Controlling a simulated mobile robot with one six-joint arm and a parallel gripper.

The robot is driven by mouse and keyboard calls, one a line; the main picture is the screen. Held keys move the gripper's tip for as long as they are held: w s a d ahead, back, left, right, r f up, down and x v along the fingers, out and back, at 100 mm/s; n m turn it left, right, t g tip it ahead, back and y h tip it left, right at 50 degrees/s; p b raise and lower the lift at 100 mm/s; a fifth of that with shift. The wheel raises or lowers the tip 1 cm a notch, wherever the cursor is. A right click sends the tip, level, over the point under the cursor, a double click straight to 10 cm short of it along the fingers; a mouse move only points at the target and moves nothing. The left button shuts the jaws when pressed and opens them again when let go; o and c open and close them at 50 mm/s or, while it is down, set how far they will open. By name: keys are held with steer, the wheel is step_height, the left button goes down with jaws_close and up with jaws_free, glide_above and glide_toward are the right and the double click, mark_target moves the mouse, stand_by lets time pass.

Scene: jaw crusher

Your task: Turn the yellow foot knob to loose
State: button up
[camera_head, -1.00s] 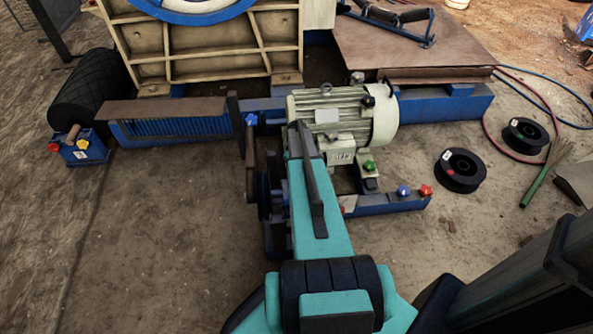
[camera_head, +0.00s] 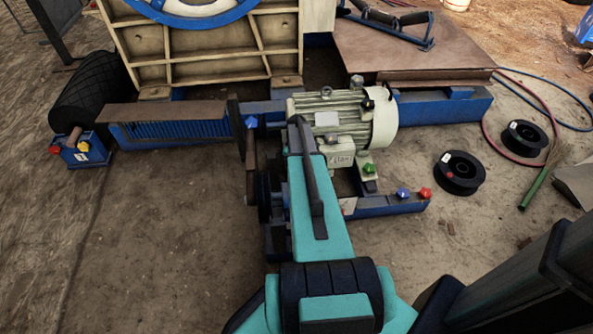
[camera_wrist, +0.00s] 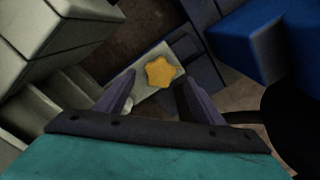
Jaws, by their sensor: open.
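In the wrist view a yellow star-shaped foot knob (camera_wrist: 161,72) sits on a pale motor foot plate (camera_wrist: 150,92). My gripper (camera_wrist: 158,88) is open, with one dark finger on each side below the knob. The knob lies just beyond the fingertips, between their lines, and I see no contact. In the head view the cream motor (camera_head: 345,120) stands behind my teal arm. The yellow foot knob and my gripper are hidden there. A green knob (camera_head: 369,168) shows on another motor foot.
A blue knob (camera_head: 403,193) and a red knob (camera_head: 426,193) sit on the blue rail (camera_head: 385,206). A blue block (camera_wrist: 252,42) stands close right in the wrist view. Black reels (camera_head: 460,172) lie on the ground at right. The ground at front left is clear.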

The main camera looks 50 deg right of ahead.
step_height(320, 180, up, 10)
steer(key=p, duration=0.1)
steer(key=shift+f+p, duration=0.2)
steer(key=shift+p, duration=0.1)
steer(key=shift+r, duration=0.1)
